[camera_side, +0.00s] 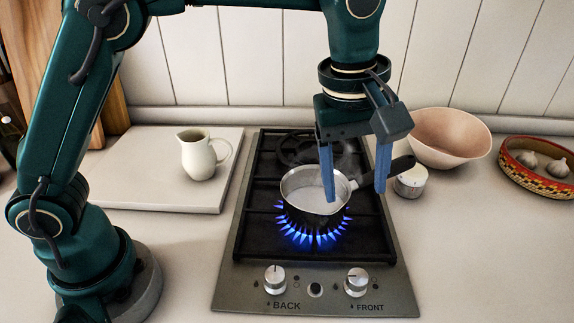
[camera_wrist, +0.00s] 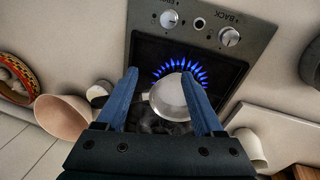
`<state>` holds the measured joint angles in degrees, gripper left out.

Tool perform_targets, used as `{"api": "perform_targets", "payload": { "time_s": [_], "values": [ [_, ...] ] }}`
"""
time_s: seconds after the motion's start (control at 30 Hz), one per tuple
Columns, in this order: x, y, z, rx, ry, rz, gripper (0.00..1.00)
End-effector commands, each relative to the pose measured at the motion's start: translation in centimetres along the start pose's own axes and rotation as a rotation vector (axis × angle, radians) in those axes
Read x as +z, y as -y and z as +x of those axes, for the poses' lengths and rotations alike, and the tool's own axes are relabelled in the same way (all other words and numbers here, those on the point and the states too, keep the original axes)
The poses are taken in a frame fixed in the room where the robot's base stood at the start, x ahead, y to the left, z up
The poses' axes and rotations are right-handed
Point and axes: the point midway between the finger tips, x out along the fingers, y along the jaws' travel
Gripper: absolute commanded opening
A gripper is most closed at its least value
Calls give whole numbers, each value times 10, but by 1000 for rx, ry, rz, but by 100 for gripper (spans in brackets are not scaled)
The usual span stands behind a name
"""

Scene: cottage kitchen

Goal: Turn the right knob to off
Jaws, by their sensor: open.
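The right knob (camera_side: 357,281), silver and labelled FRONT, sits on the hob's front panel. It also shows at the top of the wrist view (camera_wrist: 169,18). The exact angle of its mark is hard to read. Blue flames (camera_side: 312,236) burn at the front burner under a small saucepan (camera_side: 300,204) with pale contents. My gripper (camera_side: 356,197) is open and empty, fingers pointing down, above the saucepan and its dark handle. In the wrist view its blue fingers (camera_wrist: 160,73) are spread on either side of the pan. It is apart from the knob.
The left knob (camera_side: 274,279), labelled BACK, is beside the right one. A cream jug (camera_side: 198,155) stands on a pale board (camera_side: 150,197) at left. A small lidded jar (camera_side: 410,183), pink bowl (camera_side: 449,138) and garlic basket (camera_side: 517,178) stand at right. The counter at front right is clear.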

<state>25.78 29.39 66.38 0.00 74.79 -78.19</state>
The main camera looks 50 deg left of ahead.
Motion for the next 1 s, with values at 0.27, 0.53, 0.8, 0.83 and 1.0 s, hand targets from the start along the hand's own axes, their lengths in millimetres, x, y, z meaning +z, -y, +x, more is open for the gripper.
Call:
{"api": "perform_targets", "payload": {
  "time_s": [0.27,0.53,0.8,0.83,1.0],
  "values": [
    [44,-7,68,-125,37,99,69],
    [56,2,95,-164,45,128,69],
    [56,7,125,-161,45,128,69],
    [56,8,127,-160,44,128,69],
    [56,8,130,-159,44,127,69]
  ]
}}
